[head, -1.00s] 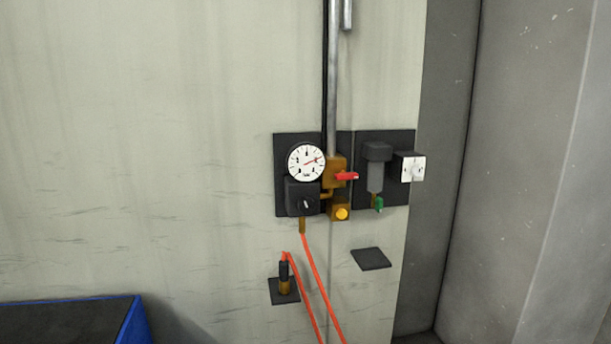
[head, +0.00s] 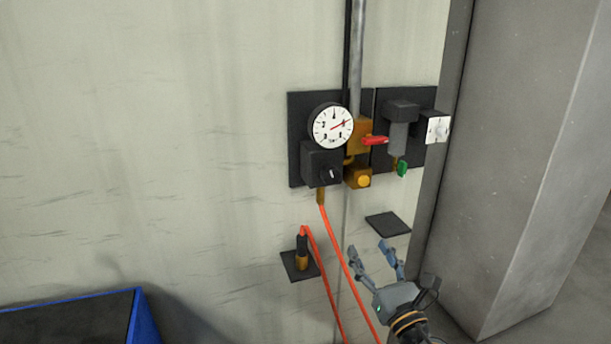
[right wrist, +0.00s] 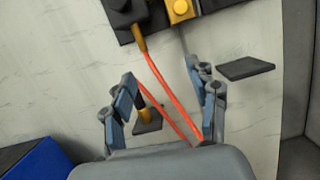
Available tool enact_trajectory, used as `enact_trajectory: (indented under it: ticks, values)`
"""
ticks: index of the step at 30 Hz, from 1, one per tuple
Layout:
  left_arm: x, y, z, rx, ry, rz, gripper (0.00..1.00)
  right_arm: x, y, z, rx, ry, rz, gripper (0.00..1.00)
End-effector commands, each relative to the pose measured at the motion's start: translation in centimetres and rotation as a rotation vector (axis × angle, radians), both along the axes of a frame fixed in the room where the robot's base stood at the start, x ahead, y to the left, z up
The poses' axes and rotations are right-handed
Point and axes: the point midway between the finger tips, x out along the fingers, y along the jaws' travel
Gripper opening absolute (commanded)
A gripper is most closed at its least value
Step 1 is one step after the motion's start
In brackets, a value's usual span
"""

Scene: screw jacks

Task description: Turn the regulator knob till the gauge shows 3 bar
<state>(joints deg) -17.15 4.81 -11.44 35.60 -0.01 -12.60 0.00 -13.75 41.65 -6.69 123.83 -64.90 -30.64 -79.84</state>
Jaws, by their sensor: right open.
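The round white gauge (head: 332,126) with a red needle sits on the wall panel in the head view; its needle points up and to the right, and the scale is too small to read surely. Below it is the black regulator block with its dark knob (head: 331,174), which carries a pale mark. My right gripper (head: 372,250) is open and empty, below and to the right of the knob and apart from it. In the right wrist view its open fingers (right wrist: 160,97) show, with the regulator's dark underside (right wrist: 127,14) at the top. My left gripper is not in view.
A red-handled valve (head: 375,140), a yellow button (head: 363,181), a green tap (head: 402,168) and a white socket (head: 437,128) sit around the regulator. A red hose (head: 338,240) hangs below. A small dark shelf (head: 388,224) juts out near my gripper. A blue bin (head: 142,318) stands lower left.

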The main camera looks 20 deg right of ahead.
Motion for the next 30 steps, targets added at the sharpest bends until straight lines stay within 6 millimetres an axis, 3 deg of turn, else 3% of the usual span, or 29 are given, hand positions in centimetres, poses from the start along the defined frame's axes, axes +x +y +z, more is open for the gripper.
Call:
enact_trajectory:
  ticks: [1,4,11,30]
  values:
    - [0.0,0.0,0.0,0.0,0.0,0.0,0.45,-0.7,1.0,2.5,-0.069,-0.049,0.008,0.59]
    - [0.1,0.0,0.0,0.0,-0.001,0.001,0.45,-1.7,2.2,5.4,-0.155,-0.112,0.011,0.59]
    - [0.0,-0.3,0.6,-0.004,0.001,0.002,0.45,-1.3,2.6,7.2,-0.196,-0.143,0.007,0.59]
    - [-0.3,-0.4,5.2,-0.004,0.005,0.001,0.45,8.6,2.5,11.3,-0.191,-0.14,0.008,0.59]
